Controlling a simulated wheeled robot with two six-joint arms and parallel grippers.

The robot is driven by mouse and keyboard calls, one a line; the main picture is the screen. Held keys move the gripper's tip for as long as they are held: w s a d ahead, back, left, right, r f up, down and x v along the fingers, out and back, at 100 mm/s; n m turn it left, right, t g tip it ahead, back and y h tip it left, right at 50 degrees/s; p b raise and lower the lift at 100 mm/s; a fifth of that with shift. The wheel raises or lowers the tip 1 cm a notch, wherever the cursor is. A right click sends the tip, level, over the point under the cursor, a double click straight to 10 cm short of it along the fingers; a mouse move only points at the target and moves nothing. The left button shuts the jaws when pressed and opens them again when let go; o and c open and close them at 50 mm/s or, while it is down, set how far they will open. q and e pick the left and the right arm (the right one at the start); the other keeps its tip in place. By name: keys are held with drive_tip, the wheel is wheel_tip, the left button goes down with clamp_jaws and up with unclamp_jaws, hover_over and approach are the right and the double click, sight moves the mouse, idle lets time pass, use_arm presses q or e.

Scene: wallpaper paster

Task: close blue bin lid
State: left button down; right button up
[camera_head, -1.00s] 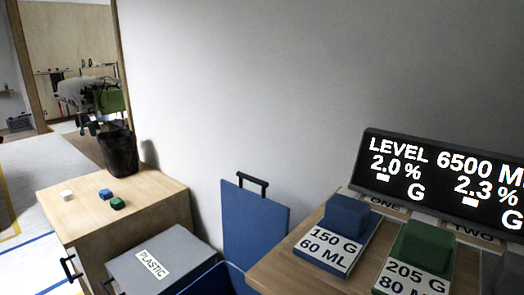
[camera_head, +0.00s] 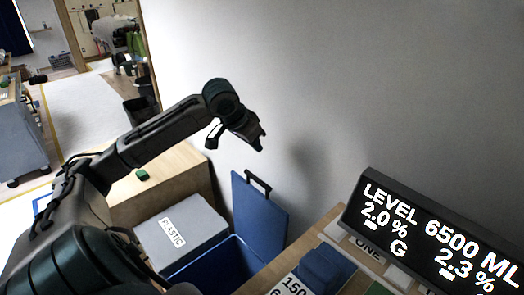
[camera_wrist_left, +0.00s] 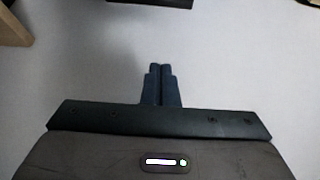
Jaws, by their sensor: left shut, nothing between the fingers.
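The blue bin (camera_head: 214,266) stands on the floor with its blue lid (camera_head: 259,218) open, upright near the wall. The lid has a dark handle (camera_head: 259,183) on its upper edge. My left gripper (camera_head: 257,140) is above the lid and its handle, apart from them, near the wall. In the left wrist view the two fingers (camera_wrist_left: 160,86) are together with nothing between them. The bin's front part is partly hidden by my left arm. My right gripper is not in view.
A grey bin marked PLASTIC (camera_head: 188,240) with a shut lid is left of the blue bin. A wooden cabinet (camera_head: 170,190) stands behind it. The counter with a blue block (camera_head: 326,266) and a display (camera_head: 425,235) is at the right.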

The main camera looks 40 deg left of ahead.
use_arm(q)
drive_tip(key=s+p+x, duration=0.1)
drive_tip(key=p+x, duration=0.2)
drive_tip(key=x, duration=0.6)
drive_tip(key=shift+s+a+f+p, duration=0.1)
drive_tip(key=shift+s+f+p, duration=0.25)
drive_tip(key=shift+s, duration=0.5)
drive_tip(key=shift+s+a+f+p, duration=0.1)
drive_tip(key=shift+s+f+p, duration=0.2)
drive_tip(key=shift+s, duration=0.55)
